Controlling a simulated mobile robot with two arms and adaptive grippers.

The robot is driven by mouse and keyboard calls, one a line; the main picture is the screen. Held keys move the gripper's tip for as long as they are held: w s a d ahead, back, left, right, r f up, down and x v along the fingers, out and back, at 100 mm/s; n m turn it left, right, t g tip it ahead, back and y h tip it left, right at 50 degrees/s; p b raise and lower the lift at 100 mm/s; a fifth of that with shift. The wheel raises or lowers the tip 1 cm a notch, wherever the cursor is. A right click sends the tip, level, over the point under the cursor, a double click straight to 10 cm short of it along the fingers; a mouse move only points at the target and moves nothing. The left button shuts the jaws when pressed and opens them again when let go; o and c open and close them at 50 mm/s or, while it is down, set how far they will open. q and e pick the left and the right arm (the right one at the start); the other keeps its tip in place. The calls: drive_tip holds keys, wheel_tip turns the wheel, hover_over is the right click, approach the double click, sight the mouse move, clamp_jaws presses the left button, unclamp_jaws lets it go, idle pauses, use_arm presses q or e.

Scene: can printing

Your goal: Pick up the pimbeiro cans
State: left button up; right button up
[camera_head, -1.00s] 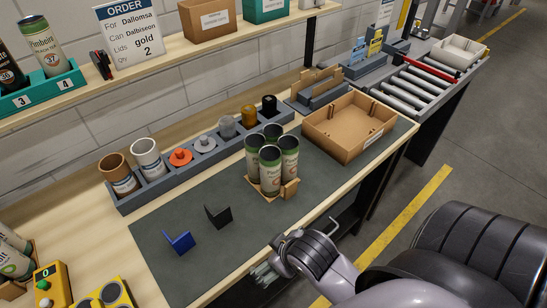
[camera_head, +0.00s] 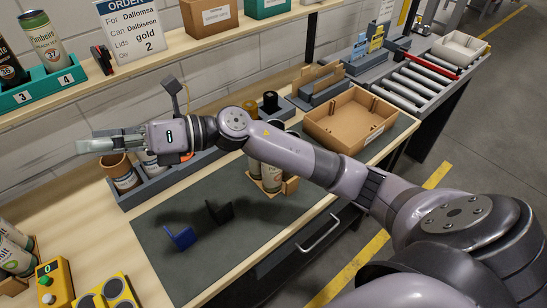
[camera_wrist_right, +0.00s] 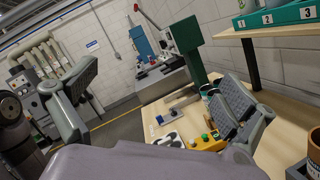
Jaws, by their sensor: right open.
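A can with a "Pimbeiro" label (camera_head: 43,40) stands in slot 4 of the teal holder on the upper shelf. Several printed cans (camera_head: 14,250) stand in a holder at the left edge, their names not readable here. More cream cans (camera_head: 271,178) stand in a cardboard carrier on the mat, mostly hidden behind my right arm. My right gripper (camera_head: 80,146) is open and empty, high over the left of the table, fingers pointing left. My left gripper is out of view.
A grey rack (camera_head: 150,188) with cups and lids runs along the back. A cardboard box (camera_head: 345,125) is at the right. A blue bracket (camera_head: 181,238) and a black bracket (camera_head: 219,213) are on the mat. A yellow button box (camera_head: 55,283) stands front left.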

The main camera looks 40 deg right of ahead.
drive_tip(key=w+d+f+n+g+h, duration=0.3)
drive_tip(key=d+f+n+g+h, duration=0.1)
drive_tip(key=d+f+n+h, duration=0.7)
drive_tip(key=d+r+m+h, duration=0.15)
drive_tip(key=d+h, duration=0.25)
drive_tip(key=d, duration=0.7)
drive_tip(key=d+r+m+h, duration=0.1)
drive_tip(key=d+r+h, duration=0.3)
drive_tip(key=d, duration=0.6)
wheel_tip(320, 180, down, 18)
drive_tip(key=h+p, duration=0.1)
drive_tip(key=p, duration=0.4)
drive_tip(key=shift+w+d, duration=0.2)
drive_tip(key=shift+d, duration=0.2)
drive_tip(key=shift+r+m, duration=0.1)
drive_tip(key=shift+m, duration=0.15)
drive_tip(key=c, duration=1.1)
